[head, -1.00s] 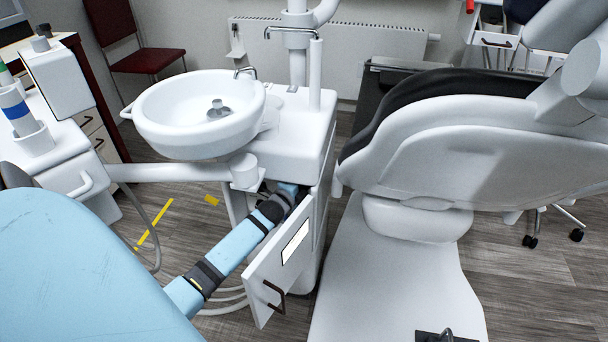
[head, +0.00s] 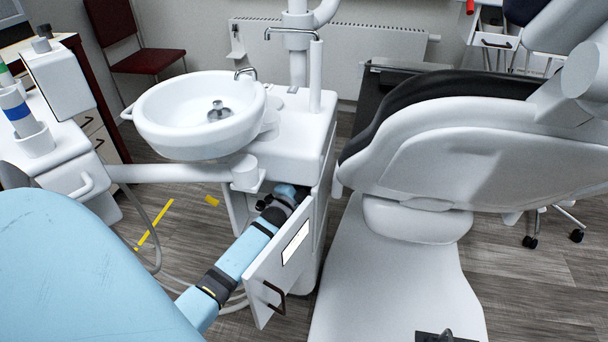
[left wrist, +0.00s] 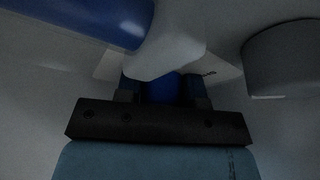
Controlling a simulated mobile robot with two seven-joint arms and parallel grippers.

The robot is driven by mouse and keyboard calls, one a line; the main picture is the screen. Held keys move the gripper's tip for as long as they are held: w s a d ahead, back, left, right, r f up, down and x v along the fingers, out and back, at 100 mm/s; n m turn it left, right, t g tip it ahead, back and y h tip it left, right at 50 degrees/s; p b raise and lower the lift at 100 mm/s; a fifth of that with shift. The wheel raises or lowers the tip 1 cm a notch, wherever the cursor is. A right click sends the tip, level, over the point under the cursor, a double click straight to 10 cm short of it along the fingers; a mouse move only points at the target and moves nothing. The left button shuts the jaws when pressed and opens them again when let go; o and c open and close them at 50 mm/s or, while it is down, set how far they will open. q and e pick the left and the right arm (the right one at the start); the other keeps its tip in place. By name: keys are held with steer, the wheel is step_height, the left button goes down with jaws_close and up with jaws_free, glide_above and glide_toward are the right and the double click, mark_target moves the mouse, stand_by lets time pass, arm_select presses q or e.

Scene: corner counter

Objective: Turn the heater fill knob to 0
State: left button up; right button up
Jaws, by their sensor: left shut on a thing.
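My left arm reaches through the open door of the white cabinet (head: 304,143) under the basin in the head view. The gripper end of it is hidden inside. In the dim left wrist view my left gripper (left wrist: 161,92) has its dark fingers shut on a small blue knob (left wrist: 160,88), which shows between them. A pale rounded part covers the knob's top. A light label with partly hidden dark lettering (left wrist: 208,73) lies behind it. The knob's pointer and the 0 mark cannot be made out. My right gripper is not in view.
The open cabinet door (head: 286,262) stands close to the right of my left arm. A blue cylinder (left wrist: 95,20) and a grey round part (left wrist: 285,58) flank the knob. The white basin (head: 195,112) is above, and the dental chair (head: 400,270) is to the right.

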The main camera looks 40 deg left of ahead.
arm_select(q)
steer(key=o, duration=0.9)
